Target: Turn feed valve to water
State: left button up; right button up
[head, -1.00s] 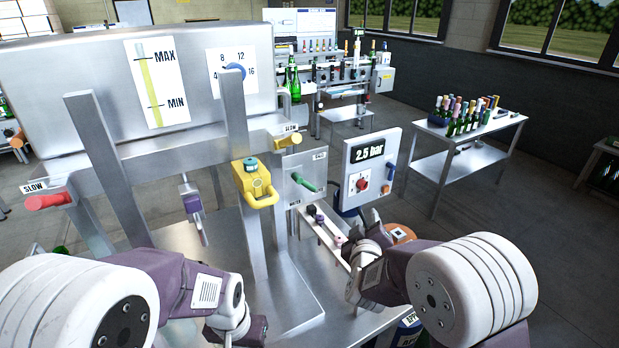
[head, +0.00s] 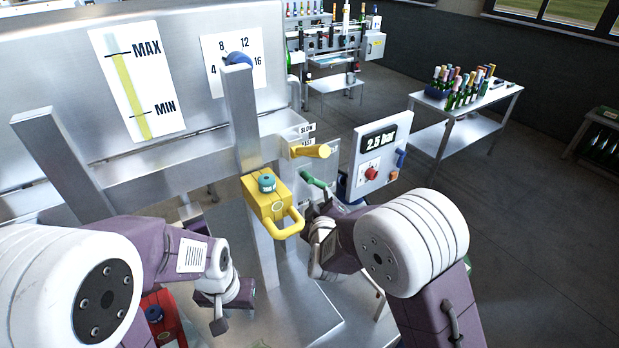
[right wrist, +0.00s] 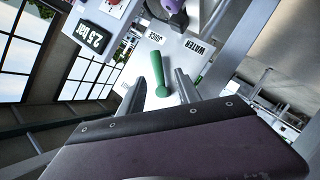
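The feed valve is a green lever (head: 315,182) on a grey metal panel, right of the yellow handle. In the right wrist view the green lever (right wrist: 158,72) stands near a WATER label (right wrist: 200,47) and a smaller label that seems to read JUICE (right wrist: 155,37); a third label at left is partly hidden. My right gripper (right wrist: 157,92) is open, with one finger on each side of the lever's near end; I cannot tell whether they touch it. It also shows in the head view (head: 318,207), just below the lever. My left gripper (head: 228,308) hangs low at left, its fingers unclear.
A yellow block with a loop handle (head: 268,200) and a yellow knob (head: 312,151) are close left of and above the valve. A control box reading 2.5 bar (head: 378,150) stands just right. A bottle table (head: 430,140) is farther back.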

aim_at(320, 187)
jog(key=p+x, duration=0.2)
jog(key=x, duration=0.6)
jog(key=shift+w+d+p, duration=0.15)
jog(key=shift+w+p, duration=0.1)
jog(key=shift+p, duration=0.15)
jog(key=shift+s+d, duration=0.15)
jog(key=shift+s, duration=0.05)
pick_arm(q)
jog(key=r, duration=0.3)
jog(key=shift+s+d, duration=0.3)
jog(key=shift+s, duration=0.1)
pick_arm(e)
grip_shut()
